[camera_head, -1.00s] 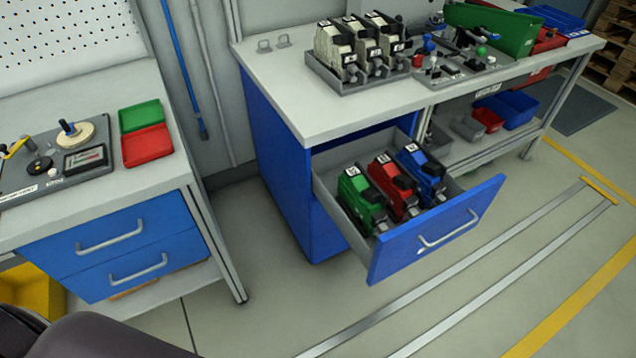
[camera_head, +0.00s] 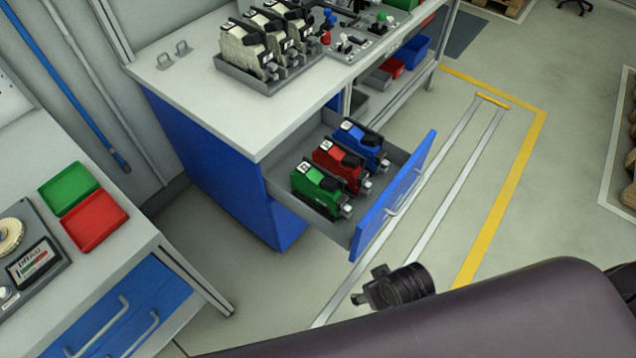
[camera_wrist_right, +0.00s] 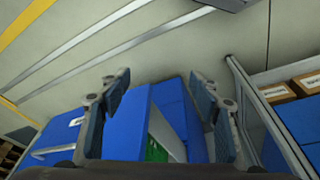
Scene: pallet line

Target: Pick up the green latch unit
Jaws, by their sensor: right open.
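The green latch unit (camera_head: 318,188) sits in the open blue drawer (camera_head: 385,205), nearest the left end of a row with a red unit (camera_head: 340,165) and a blue unit (camera_head: 362,145). My right gripper (camera_head: 368,291) is in front of and below the drawer in the head view, apart from it. In the right wrist view its two fingers (camera_wrist_right: 158,82) are spread wide with nothing between them. A green patch (camera_wrist_right: 155,151), probably the green unit, shows behind the drawer's edge there, partly hidden. My left gripper is not in view.
Above the drawer is a workbench (camera_head: 200,90) with a tray of pale units (camera_head: 262,45). At left, another bench holds a green tray (camera_head: 68,187) and a red tray (camera_head: 95,220). The floor right of the drawer is clear, with metal rails (camera_head: 455,165) and a yellow line (camera_head: 510,190).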

